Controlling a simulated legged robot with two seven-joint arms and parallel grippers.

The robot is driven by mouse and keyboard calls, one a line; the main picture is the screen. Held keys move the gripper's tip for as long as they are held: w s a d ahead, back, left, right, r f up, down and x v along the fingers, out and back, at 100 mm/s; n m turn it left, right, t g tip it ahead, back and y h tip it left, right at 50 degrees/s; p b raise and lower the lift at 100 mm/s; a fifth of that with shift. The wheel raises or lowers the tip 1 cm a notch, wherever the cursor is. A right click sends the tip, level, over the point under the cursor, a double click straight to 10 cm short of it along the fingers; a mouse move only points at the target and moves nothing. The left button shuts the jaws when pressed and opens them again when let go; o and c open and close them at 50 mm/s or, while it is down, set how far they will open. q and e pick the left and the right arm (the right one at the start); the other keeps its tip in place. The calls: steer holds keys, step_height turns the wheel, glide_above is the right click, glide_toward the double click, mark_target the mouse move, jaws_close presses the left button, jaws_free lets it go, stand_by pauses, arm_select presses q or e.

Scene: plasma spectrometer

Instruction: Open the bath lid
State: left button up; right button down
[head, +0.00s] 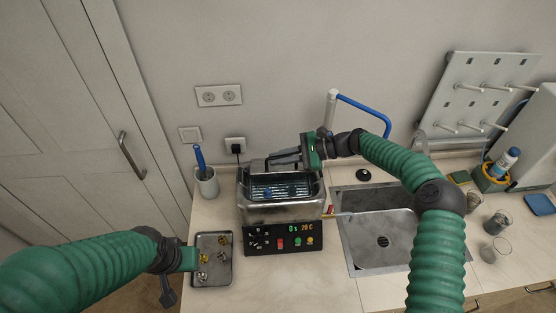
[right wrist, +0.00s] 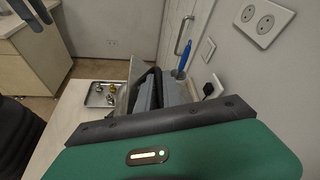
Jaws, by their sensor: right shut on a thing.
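The ultrasonic bath (head: 284,213) is a steel box with a black control panel, standing left of the sink. Its top is uncovered in the head view, and a basket (head: 285,190) shows inside. A grey edge of the lid (head: 258,165) shows at the back rim, mostly hidden by my right gripper. My right gripper (head: 284,160) reaches in from the right above the back of the bath, shut on what looks like the lid. The right wrist view shows the bath wall (right wrist: 130,84) beyond my gripper. My left gripper (head: 185,262) is beside the metal tray, its fingers unclear.
The metal tray (head: 212,279) with small brass parts lies left of the bath. A cup with a blue-handled tool (head: 207,183) stands behind it. The sink (head: 380,250), a drying rack (head: 486,92) and glass beakers (head: 494,249) are to the right. A wall is close behind.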

steer(key=shift+d, duration=0.1)
steer(key=c, duration=1.8)
jaws_free()
steer(key=shift+d, duration=0.1)
steer(key=shift+d, duration=0.3)
steer(key=b+v, duration=0.2)
steer(key=v, duration=0.1)
steer(key=b+v, duration=0.2)
steer(key=v, duration=0.2)
steer(key=shift+d+f, duration=0.1)
steer(key=shift+d, duration=0.25)
steer(key=b+v, duration=0.2)
steer(key=v, duration=0.7)
steer(key=shift+a, duration=0.1)
